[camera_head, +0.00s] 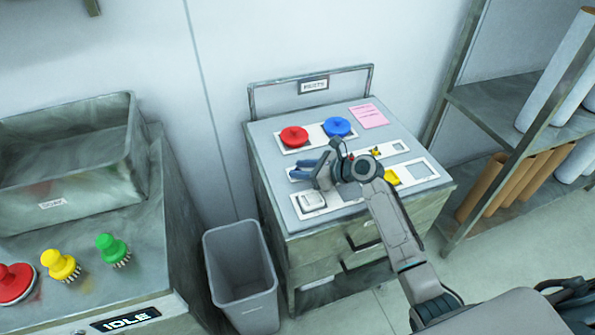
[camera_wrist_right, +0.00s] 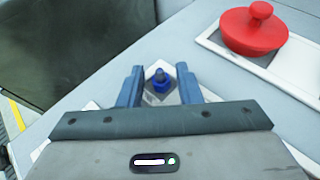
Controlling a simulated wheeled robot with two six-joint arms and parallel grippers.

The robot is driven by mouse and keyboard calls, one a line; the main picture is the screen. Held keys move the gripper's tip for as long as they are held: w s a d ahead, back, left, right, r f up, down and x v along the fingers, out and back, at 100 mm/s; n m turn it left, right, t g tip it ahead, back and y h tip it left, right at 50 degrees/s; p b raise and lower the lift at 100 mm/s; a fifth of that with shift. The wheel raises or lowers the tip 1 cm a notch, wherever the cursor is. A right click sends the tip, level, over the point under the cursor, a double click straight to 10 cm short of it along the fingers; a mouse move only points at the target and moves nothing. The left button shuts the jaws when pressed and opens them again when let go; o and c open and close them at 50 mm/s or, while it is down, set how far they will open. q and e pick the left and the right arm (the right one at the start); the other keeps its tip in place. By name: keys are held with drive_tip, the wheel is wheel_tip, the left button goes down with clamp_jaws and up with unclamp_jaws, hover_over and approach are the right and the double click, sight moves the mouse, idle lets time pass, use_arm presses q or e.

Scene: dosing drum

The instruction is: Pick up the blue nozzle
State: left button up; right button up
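The blue nozzle (camera_wrist_right: 159,82) is a small blue piece with a dark knob on top, standing on a white plate in the right wrist view. My right gripper (camera_wrist_right: 159,72) is open, with one blue finger on each side of the nozzle in that view and a gap on both sides. Whether the nozzle is fully between the fingertips in depth I cannot tell. In the head view my right gripper (camera_head: 300,170) is low over the left part of the cabinet top, and the nozzle cannot be made out there. My left gripper is not in view.
A red lid (camera_head: 294,136) and a blue lid (camera_head: 338,126) sit on a white plate at the back. A pink note (camera_head: 368,115) lies beside them. Yellow parts (camera_head: 391,177) are at the right. A grey bin (camera_head: 241,270) stands left of the cabinet.

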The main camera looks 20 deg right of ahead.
clamp_jaws()
drive_tip(key=shift+r, duration=0.1)
drive_tip(key=shift+r, duration=0.25)
drive_tip(key=r, duration=0.2)
drive_tip(key=shift+s+a+r+b, duration=0.15)
drive_tip(key=shift+s+r+b, duration=0.1)
drive_tip(key=shift+r+b, duration=0.15)
drive_tip(key=s+a, duration=0.2)
drive_tip(key=s, duration=0.2)
drive_tip(key=s+a+r+b, duration=0.1)
drive_tip(key=s+a, duration=0.1)
drive_tip(key=s, duration=0.3)
drive_tip(key=s+a, duration=0.2)
drive_tip(key=s, duration=0.3)
drive_tip(key=shift+a+r, duration=0.2)
drive_tip(key=shift+r, duration=0.05)
